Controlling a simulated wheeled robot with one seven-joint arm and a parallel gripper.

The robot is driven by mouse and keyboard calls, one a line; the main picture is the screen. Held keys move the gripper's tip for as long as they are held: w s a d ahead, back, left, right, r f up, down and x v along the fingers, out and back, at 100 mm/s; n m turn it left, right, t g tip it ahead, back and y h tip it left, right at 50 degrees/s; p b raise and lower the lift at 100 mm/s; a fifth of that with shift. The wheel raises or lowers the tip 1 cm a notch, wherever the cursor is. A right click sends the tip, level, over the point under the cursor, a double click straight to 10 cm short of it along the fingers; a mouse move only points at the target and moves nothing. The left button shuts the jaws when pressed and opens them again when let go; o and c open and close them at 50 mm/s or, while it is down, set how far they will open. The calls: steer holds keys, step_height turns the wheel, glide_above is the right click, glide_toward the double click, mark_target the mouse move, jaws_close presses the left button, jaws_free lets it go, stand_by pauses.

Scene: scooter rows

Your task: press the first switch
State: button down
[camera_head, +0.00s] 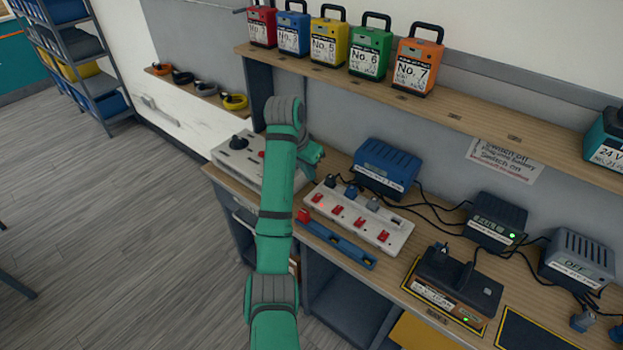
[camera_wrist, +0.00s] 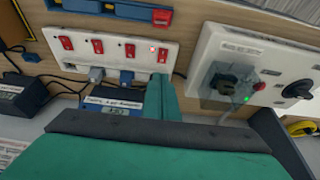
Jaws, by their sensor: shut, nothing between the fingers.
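A white power strip (camera_head: 372,228) with a row of several red switches lies on the bench. The switch at its left end (camera_head: 317,198) has a glowing red light beside it. In the wrist view the strip (camera_wrist: 85,62) appears turned round, so that end switch (camera_wrist: 162,55) is rightmost, its small light lit. My gripper (camera_wrist: 163,80) is shut and empty, its green fingers over the plug side of the strip near that switch. I cannot tell whether it touches. In the head view my gripper (camera_head: 313,160) is partly hidden by my arm.
A blue charger (camera_head: 387,168) stands behind the strip, with plugs and cables between them. A blue rail with a red block (camera_head: 340,245) lies in front. A white box with a black knob (camera_head: 238,158) is left. A shelf of numbered batteries (camera_head: 365,48) hangs above.

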steer(key=shift+s+r, duration=0.15)
steer(key=shift+r, duration=0.25)
steer(key=shift+w+d+r, duration=0.1)
steer(key=shift+w+r, duration=0.05)
steer(key=shift+w, duration=0.6)
glide_toward(319, 195)
steer(key=x, duration=0.5)
steer(key=shift+w, duration=0.1)
steer(key=shift+d+f, duration=0.1)
steer(key=shift+f, duration=0.45)
